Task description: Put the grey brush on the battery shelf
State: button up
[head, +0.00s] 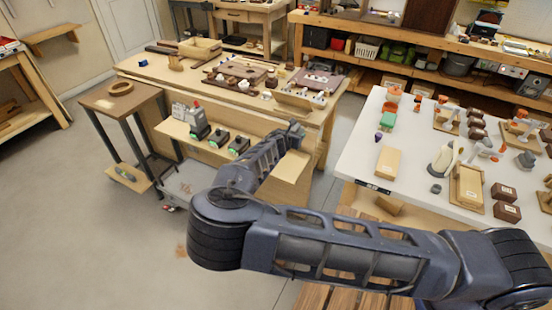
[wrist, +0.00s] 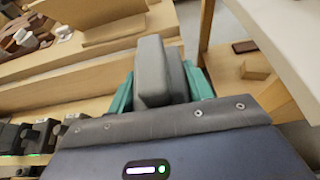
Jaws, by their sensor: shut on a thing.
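My gripper (wrist: 158,88) has teal fingers and is shut on the grey brush (wrist: 153,72), a blocky grey piece standing up between them in the wrist view. In the head view my gripper (head: 296,132) is near the right end of the battery shelf (head: 288,170), close to the bench front. The brush is too small to make out clearly there. The shelf is a pale wooden ledge holding several dark battery units (head: 218,138) with green lights on its left part. My arm hides part of its middle. The units also show at lower left in the wrist view (wrist: 38,135).
The wooden bench top (head: 150,72) above the shelf carries trays and small parts. A white table (head: 360,150) with boxes and tools stands to the right, across a gap. A small side table (head: 105,98) holding a ring is at left. The shelf's right part looks bare.

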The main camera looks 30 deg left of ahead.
aim_at(293, 171)
notch_tip(293, 171, down, 19)
jog(key=shift+r, duration=0.1)
dwell(0.6)
jog(key=o, duration=1)
jog(key=shift+o, duration=0.2)
jog(key=v, duration=1.2)
jog(key=shift+w+d+r, duration=0.1)
jog(key=shift+w, duration=0.05)
